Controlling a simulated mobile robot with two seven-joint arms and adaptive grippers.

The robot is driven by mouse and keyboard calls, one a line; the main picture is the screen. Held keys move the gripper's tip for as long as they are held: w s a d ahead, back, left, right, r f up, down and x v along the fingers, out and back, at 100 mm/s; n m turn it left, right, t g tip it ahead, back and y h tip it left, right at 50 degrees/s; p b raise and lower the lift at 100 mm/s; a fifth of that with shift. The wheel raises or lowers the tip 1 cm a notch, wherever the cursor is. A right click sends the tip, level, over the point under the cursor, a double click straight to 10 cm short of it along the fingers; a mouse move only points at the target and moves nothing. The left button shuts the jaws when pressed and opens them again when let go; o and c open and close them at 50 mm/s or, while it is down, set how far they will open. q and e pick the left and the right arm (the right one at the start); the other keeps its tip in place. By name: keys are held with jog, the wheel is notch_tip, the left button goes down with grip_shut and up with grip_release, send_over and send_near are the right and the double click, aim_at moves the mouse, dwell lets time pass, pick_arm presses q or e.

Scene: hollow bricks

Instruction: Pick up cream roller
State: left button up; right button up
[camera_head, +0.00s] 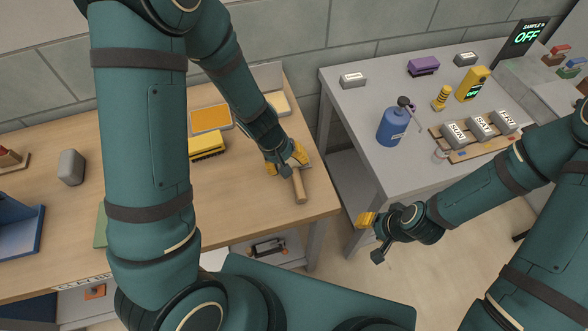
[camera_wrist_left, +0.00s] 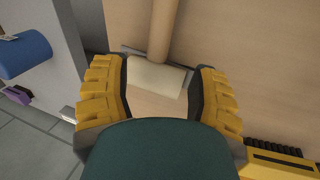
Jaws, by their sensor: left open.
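The cream roller has a pale wooden handle (camera_head: 299,188) and lies on the wooden table near its right end. In the left wrist view its cream head (camera_wrist_left: 157,76) lies between my left fingers, with the handle running away toward the top. My left gripper (camera_head: 287,161) is over the head end and hides most of it in the head view. The left gripper is open, with a yellow finger on each side of the cream head (camera_wrist_left: 158,95). I cannot tell whether they touch it. My right gripper (camera_head: 366,222) hangs in front of the grey table, away from the roller.
A yellow brush-like block (camera_head: 207,146) and an orange-filled tray (camera_head: 211,118) lie left of my left gripper. A grey table (camera_head: 355,115) to the right, across a gap, carries a blue canister (camera_head: 392,127) and several grey labelled blocks. The wooden table is clear just left of the roller.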

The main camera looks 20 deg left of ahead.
aim_at(295, 171)
pick_arm(q)
jog(key=b+x, duration=0.1)
jog(key=x, duration=0.1)
jog(key=b+x, duration=0.1)
jog(key=x, duration=0.2)
jog(key=shift+s+d+f, duration=0.1)
jog(key=shift+d, duration=0.15)
grip_shut()
